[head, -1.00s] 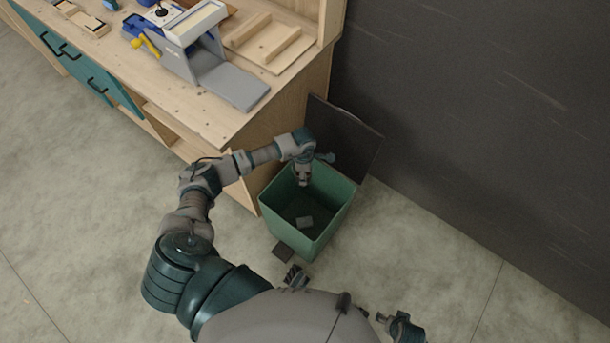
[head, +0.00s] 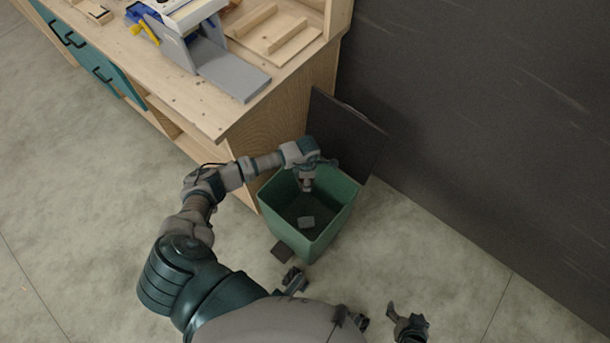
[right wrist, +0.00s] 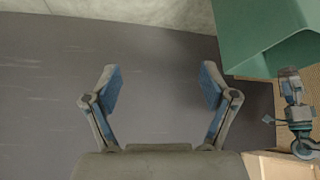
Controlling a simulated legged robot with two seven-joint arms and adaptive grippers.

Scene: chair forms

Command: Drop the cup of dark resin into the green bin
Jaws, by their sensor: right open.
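The green bin (head: 336,229) stands open on the floor at the bench's end. No cup can be made out clearly.
A dark panel (head: 349,128) stands upright behind the bin. The wooden bench (head: 175,92) carries a grey and blue device (head: 205,55) and a wooden tray (head: 272,35). A dark wall (head: 480,130) closes the right side. Floor (head: 90,200) is clear at left.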

